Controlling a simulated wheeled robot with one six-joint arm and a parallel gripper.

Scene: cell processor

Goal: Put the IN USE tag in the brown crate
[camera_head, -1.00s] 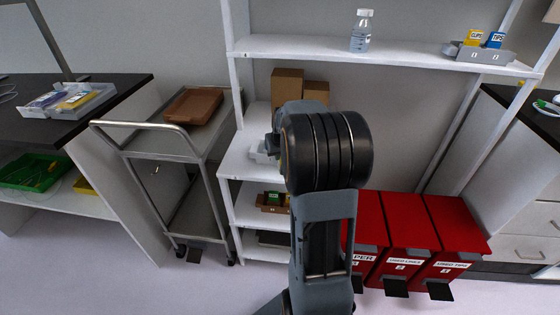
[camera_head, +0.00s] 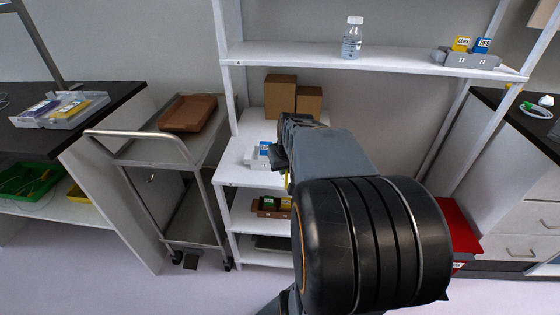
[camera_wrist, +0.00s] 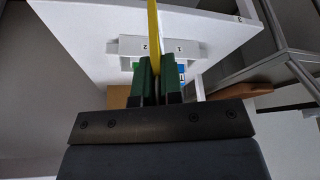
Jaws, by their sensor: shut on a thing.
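My gripper (camera_wrist: 156,78), with green fingers, is shut on a thin yellow tag (camera_wrist: 153,35), seen edge-on in the wrist view. Its lettering cannot be read. In the head view a small yellow piece of the tag (camera_head: 289,183) shows beneath my wrist, in front of the shelf; the fingers are mostly hidden by my arm. A shallow brown crate (camera_head: 188,113) lies on top of the metal trolley, left of my gripper and apart from it. It also shows partly at the right of the wrist view (camera_wrist: 246,91). The crate looks empty.
A white two-slot holder (camera_head: 254,160) with a blue tag stands on the middle shelf, close to my gripper. A brown holder (camera_head: 266,214) with tags sits on the shelf below. The white shelf post (camera_head: 226,95) stands between my gripper and the trolley (camera_head: 128,152).

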